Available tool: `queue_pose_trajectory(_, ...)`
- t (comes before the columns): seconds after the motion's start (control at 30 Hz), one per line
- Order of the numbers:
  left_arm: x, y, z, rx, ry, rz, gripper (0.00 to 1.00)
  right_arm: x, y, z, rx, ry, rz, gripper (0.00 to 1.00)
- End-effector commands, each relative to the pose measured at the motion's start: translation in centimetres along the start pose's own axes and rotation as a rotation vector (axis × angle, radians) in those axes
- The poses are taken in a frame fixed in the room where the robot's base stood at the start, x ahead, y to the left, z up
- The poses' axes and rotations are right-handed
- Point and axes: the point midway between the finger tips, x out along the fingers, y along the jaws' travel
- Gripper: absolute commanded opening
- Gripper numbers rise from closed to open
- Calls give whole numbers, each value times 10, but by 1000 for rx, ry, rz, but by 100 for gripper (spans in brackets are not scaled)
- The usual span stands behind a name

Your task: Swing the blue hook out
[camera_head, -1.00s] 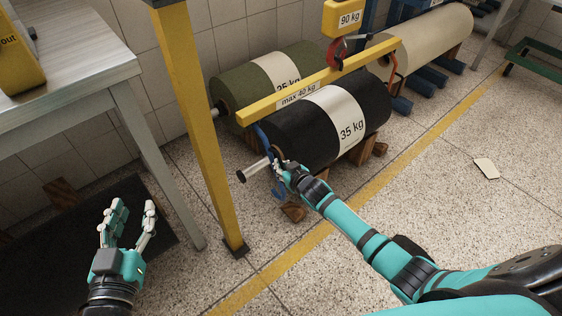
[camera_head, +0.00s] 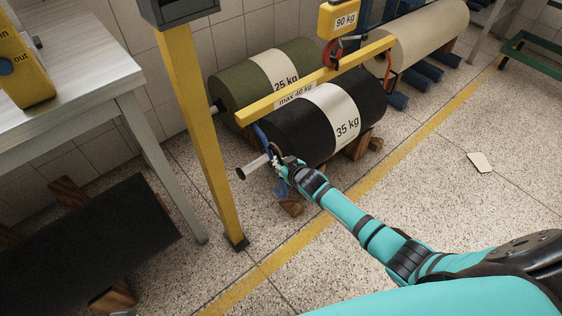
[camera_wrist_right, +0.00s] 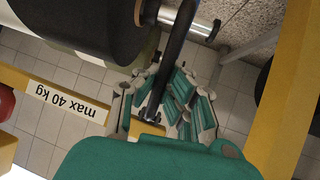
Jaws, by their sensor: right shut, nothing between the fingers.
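The blue hook (camera_head: 261,135) hangs from the near left end of the yellow spreader beam (camera_head: 268,103). It runs down past the end of the black roll (camera_head: 292,126) marked 35 kg, by the roll's protruding metal core (camera_head: 250,168). My right gripper (camera_head: 283,168) is at the hook's lower part and partly covers it. In the right wrist view a dark curved bar (camera_wrist_right: 174,55), which looks like the hook, passes by the fingers of my right gripper (camera_wrist_right: 165,92). The fingers are shut with nothing gripped between them. My left gripper is out of view.
A red-orange hook (camera_head: 392,72) hangs at the beam's far end. A yellow post (camera_head: 203,140) stands left of the rolls. An olive roll (camera_head: 235,87) marked 25 kg lies behind. A table (camera_head: 90,75) with a yellow control box (camera_head: 22,70) is at left.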

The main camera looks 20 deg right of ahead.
Motion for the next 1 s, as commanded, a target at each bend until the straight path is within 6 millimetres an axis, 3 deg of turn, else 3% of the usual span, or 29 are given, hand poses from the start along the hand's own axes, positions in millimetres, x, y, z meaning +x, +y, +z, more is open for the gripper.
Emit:
queue_pose_trajectory(0.4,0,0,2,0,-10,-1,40,0,2,5,-6,-12,5,0)
queue_pose_trajectory(0.67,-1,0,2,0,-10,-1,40,0,2,3,-4,-7,3,34)
queue_pose_trajectory(1.0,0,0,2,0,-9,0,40,-3,1,1,-2,-4,1,34)
